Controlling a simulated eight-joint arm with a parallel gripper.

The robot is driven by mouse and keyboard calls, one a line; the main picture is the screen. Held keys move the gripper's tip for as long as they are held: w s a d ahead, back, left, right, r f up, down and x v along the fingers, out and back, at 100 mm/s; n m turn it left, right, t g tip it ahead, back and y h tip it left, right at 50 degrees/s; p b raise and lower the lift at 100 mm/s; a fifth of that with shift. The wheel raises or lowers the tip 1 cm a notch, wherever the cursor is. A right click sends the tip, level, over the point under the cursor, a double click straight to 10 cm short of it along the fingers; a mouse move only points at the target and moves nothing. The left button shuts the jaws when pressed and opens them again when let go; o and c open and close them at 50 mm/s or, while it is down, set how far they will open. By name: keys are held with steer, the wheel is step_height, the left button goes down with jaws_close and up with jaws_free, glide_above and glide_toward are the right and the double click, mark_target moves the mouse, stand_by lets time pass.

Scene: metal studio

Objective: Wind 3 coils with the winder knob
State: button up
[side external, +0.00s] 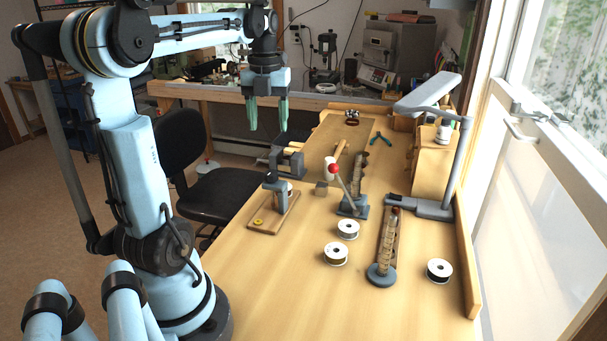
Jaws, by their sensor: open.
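My gripper (268,114) hangs above the far left part of the bench, its green fingers pointing down, apart and empty. A small device with a grey body (272,180) stands on a wooden base (264,219) at the bench's left edge; a small yellow disc (259,222) lies on the base's near end. This may be the winder, but I cannot make out its knob or any coils. A lever with a red ball (333,169) rises from a blue-grey tool (352,206) to its right. Spools stand on the bench: two near the middle (347,229) (335,254) and one black-wound at right (439,270).
A grey vise (288,162) stands below and right of my gripper. A stepped mandrel (388,240) leans on a round base (381,275). A lamp (430,92) overhangs the right side. Pliers (380,138) lie farther back. The near part of the bench (290,300) is clear.

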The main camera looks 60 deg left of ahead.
mark_target(271, 173)
step_height(271, 173, down, 12)
steer(key=m, duration=3.6)
steer(key=shift+s+d+f, duration=0.1)
steer(key=shift+d, duration=0.05)
